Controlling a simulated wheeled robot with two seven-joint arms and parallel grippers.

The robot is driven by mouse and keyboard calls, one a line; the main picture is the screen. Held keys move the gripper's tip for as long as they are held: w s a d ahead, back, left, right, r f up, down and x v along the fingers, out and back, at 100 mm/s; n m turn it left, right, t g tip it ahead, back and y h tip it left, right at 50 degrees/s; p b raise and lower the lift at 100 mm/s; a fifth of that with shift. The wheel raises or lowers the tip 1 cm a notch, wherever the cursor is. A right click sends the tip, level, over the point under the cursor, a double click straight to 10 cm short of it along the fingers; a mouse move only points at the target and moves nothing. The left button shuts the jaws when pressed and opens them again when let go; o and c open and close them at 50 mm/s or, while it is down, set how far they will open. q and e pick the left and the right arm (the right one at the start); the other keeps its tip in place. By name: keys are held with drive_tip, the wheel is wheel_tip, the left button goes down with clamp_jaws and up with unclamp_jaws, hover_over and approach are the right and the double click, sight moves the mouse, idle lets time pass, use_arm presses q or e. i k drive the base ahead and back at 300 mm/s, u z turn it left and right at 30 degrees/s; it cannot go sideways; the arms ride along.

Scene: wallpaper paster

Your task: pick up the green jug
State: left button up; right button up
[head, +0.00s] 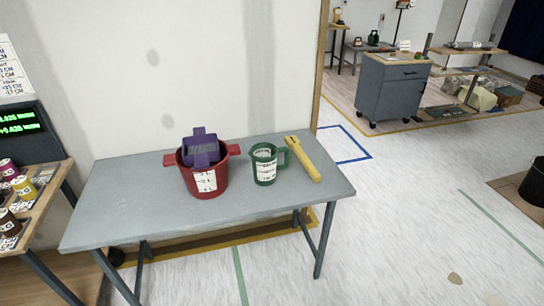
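The green jug (264,165) stands upright on the grey table (130,200), right of the middle. It has white labels on its side, and its handle (284,157) points right. Just left of it stands a red bucket (205,183) with side handles and a purple object (201,148) sitting in its top. A long yellow tool (303,159) lies to the right of the jug, near its handle but apart from it. Neither of my grippers shows in the head view.
Another table with coloured rolls or tins (24,188) and a display (22,128) stands at the left edge. A wall is close behind the grey table. A grey cabinet (391,88) stands far back right. The floor right of the table is mostly clear.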

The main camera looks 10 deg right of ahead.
sight(264, 155)
drive_tip(key=z, duration=0.6)
drive_tip(key=i, duration=1.3)
drive_tip(key=u, duration=0.55)
